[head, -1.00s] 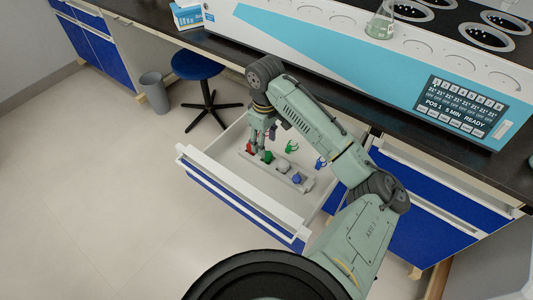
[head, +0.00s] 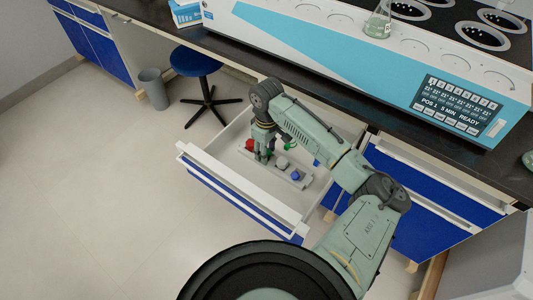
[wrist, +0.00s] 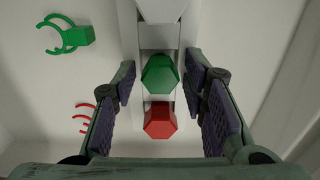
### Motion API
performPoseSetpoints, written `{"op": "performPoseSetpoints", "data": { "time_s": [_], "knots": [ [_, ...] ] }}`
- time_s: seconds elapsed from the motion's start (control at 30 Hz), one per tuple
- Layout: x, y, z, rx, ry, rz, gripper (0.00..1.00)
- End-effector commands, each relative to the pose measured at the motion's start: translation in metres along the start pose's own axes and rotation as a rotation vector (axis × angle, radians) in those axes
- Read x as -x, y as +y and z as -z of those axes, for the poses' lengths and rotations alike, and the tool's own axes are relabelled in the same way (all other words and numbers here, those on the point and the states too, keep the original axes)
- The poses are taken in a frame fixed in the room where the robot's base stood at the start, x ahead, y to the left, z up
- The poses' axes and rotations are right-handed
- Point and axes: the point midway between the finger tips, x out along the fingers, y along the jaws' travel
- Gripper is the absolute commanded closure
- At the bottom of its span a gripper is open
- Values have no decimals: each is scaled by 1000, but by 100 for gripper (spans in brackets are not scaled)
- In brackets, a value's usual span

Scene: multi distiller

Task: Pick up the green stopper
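The green stopper (wrist: 160,74) sits in a pale rack (wrist: 162,37), seen from above in the wrist view. My gripper (wrist: 160,88) is open and empty, with its dark finger pads on either side of the green stopper and apart from it. The red stopper (wrist: 160,121) stands right beside the green one, nearer the gripper's base. In the head view my gripper (head: 264,146) points down into the open drawer and mostly hides the green stopper.
A green clip (wrist: 72,36) and a red clip (wrist: 84,115) lie left in the wrist view. A grey stopper (head: 281,163) and blue stopper (head: 297,174) stand further along the rack. The white drawer front (head: 236,188) bounds the space.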

Motion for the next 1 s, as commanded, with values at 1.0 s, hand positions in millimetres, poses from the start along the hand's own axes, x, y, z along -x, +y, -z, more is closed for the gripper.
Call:
{"op": "performPoseSetpoints", "data": {
  "time_s": [1.0],
  "knots": [
    [68,0,1,1,3,-3,86]
  ]
}}
